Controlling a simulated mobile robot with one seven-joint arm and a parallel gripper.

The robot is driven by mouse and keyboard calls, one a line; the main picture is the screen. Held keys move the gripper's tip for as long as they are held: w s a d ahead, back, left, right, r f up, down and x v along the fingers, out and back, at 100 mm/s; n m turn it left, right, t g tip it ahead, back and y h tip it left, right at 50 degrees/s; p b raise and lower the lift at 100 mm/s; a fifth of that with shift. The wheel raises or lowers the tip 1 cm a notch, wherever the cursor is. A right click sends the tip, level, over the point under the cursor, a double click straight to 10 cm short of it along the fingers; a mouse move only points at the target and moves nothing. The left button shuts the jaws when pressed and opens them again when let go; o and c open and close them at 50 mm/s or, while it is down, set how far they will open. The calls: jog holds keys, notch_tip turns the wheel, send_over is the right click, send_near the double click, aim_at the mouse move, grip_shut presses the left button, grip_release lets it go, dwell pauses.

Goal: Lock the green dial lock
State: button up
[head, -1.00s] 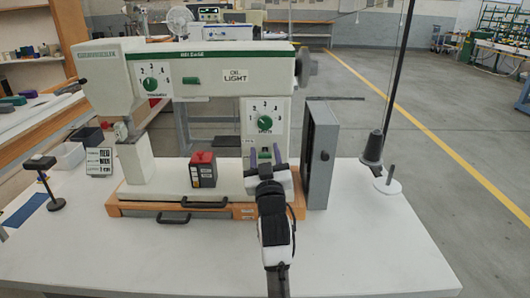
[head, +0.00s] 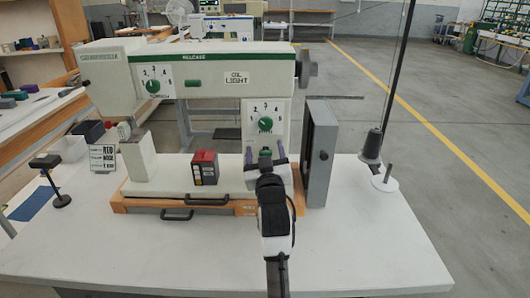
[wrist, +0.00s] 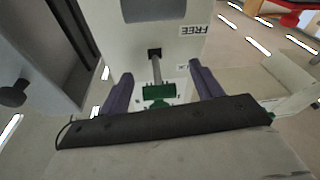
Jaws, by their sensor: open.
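A green knob (wrist: 159,91) with a grey shaft above it is on the white front of the machine in the wrist view. A FREE label (wrist: 195,30) sits above and to its right. In the head view the green knob (head: 265,153) is low on the machine's right column, partly hidden by my gripper. My gripper (head: 265,156) is open, its two purple fingers on either side of the knob. In the wrist view my gripper (wrist: 160,80) holds nothing, and I cannot tell whether a finger touches the knob. A numbered green dial (head: 265,124) is higher on the column.
A grey box (head: 319,155) stands close to the right of the column. A red-topped dark block (head: 205,167) sits on the machine base to the left. Another numbered green dial (head: 153,86) is at upper left. A spool stand (head: 385,182) is at right. The table front is clear.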

jog(key=b+v, duration=0.4)
jog(key=v, duration=0.9)
jog(key=shift+s+f, duration=0.15)
jog(key=shift+s, duration=0.25)
